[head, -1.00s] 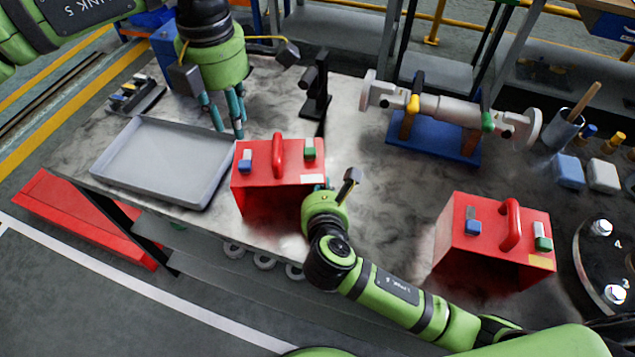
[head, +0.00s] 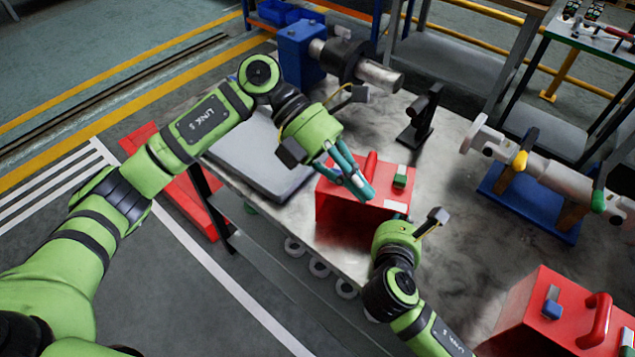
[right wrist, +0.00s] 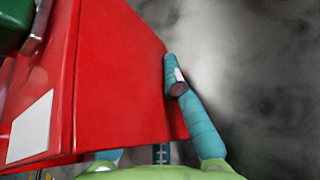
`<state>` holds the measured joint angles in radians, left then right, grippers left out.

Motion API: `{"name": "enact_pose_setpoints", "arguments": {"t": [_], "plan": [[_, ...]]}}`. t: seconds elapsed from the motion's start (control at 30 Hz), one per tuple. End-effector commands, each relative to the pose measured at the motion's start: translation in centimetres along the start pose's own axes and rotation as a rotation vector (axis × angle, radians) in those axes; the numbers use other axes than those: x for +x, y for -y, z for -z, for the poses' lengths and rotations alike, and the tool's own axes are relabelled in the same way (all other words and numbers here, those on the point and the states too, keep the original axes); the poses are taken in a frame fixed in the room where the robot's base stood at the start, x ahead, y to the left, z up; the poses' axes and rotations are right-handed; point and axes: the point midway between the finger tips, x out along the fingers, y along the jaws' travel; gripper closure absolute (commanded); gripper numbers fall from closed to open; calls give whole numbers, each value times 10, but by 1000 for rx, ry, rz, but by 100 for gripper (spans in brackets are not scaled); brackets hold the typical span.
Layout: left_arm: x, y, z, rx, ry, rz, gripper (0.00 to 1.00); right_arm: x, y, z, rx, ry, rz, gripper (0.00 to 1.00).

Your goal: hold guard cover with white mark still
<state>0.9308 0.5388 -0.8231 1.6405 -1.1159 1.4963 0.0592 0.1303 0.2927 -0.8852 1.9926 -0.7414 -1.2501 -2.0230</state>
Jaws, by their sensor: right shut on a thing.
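The red guard cover with the white mark (head: 340,212) stands on the near edge of the table in the head view. Its white mark (head: 396,206) is at the right of the top face, beside a green block; the mark also shows in the right wrist view (right wrist: 30,128). My right gripper (head: 402,219) is shut on this cover at its right side. One teal finger lies along the red wall; the other is mostly hidden. My left gripper (head: 358,186) reaches down over the cover's top, beside the red handle. Its fingers hide the blue block, and their grip and contact are unclear.
A second red cover (head: 548,305) stands at the lower right. A grey tray (head: 262,170) lies left of the held cover, partly behind my left arm. A black stand (head: 420,120) and a shaft on a blue cradle (head: 528,205) stand behind.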

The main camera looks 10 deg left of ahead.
Motion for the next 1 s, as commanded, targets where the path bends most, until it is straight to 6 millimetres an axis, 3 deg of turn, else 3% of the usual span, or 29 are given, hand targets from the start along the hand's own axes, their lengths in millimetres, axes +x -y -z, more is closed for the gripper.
{"name": "enact_pose_setpoints", "arguments": {"t": [0.3,0.7,1.0], "plan": [[-34,-31,44,-236,321,249,100,0,0,-2,2,4,-1,100],[-88,-72,121,-492,642,349,100,0,0,-2,2,4,-2,100],[-99,-78,138,-536,699,350,100,0,0,-2,2,4,-1,100]]}}
